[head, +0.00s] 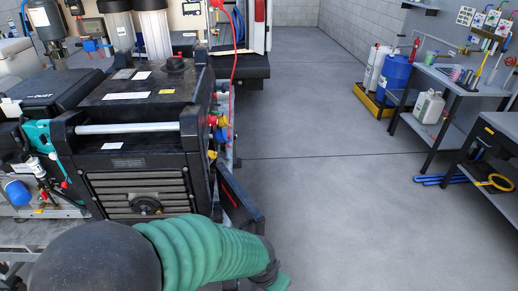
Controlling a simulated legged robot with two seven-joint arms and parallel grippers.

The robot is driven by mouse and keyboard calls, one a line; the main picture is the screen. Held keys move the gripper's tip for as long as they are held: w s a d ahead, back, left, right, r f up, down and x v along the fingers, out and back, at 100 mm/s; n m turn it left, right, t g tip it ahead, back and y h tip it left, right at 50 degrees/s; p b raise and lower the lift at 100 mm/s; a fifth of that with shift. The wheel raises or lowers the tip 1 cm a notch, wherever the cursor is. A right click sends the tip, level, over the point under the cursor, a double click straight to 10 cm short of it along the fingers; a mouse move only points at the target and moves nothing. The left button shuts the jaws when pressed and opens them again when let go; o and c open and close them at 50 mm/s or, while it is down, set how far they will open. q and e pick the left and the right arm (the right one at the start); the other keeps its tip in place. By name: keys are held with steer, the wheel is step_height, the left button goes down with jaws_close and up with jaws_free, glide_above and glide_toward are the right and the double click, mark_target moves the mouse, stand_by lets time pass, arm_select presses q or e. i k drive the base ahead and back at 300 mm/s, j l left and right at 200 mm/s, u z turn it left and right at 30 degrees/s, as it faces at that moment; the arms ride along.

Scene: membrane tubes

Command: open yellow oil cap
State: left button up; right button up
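A small yellow part (212,155) shows on the right side of the black-framed machine (137,160), low beside its front corner. Just above it sits a red and yellow fitting (216,121). Both are small here, and I cannot tell which of them is the yellow oil cap, or whether either is. Neither of my grippers is in view.
Open grey floor (330,190) lies right, up to workbenches (455,75) and a blue drum (396,75).

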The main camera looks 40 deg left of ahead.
mark_target(213, 155)
steer(key=i+l, duration=0.2)
steer(key=i, duration=0.35)
steer(key=i+l, duration=0.25)
steer(key=i, duration=0.25)
steer(key=i+l, duration=0.2)
steer(key=i, duration=0.35)
steer(key=i+u, duration=1)
steer(key=i+l+u, duration=0.35)
steer(key=u, duration=0.15)
